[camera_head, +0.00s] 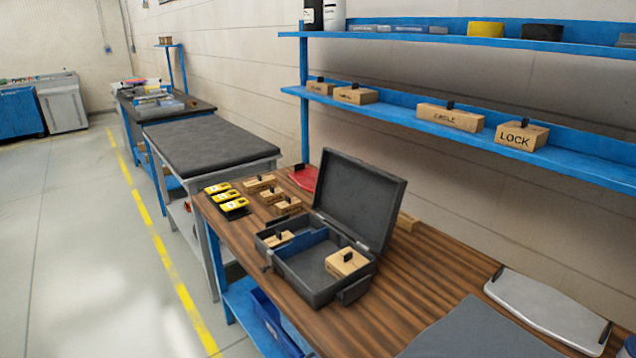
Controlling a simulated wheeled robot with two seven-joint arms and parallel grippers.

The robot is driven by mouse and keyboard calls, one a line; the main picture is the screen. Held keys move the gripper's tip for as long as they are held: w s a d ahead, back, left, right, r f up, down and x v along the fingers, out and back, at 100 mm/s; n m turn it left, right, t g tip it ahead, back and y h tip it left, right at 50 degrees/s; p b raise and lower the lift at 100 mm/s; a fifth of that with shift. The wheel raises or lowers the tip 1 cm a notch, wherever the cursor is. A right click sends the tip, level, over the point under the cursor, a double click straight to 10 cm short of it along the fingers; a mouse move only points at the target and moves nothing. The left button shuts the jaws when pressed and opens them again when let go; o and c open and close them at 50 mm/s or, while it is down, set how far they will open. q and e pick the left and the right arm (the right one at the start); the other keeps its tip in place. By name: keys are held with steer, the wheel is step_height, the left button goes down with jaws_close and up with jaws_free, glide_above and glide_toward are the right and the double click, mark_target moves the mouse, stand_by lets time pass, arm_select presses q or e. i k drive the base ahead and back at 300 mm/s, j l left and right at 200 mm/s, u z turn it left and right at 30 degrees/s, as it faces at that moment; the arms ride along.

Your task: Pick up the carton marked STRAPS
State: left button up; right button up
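No carton in view carries a label I can read as STRAPS. On the blue shelf (390,108) a carton reads LOCK (522,135). To its left is a longer carton (450,117) with a label that looks like CABLE. Further left are two smaller cartons (356,95) with labels too small to read. An open dark case (335,287) on the wooden table holds a carton (346,262) on its right side and a smaller one (278,239) in its left compartment. Several small cartons (259,184) lie behind the case. Neither gripper is in view.
Several yellow-and-black items (228,197) lie at the table's left edge. The case's raised lid (359,198) partly hides another carton (408,222). Wooden table surface (430,262) is bare between.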

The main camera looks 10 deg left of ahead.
mark_target(260, 184)
steer(key=i+j+z, duration=0.2)
steer(key=j+z, duration=0.2)
steer(key=i+j+z, duration=0.1)
steer(key=j+z, duration=0.3)
steer(key=j, duration=0.2)
steer(key=j+z, duration=0.4)
steer(key=j, duration=0.15)
steer(key=i, duration=0.05)
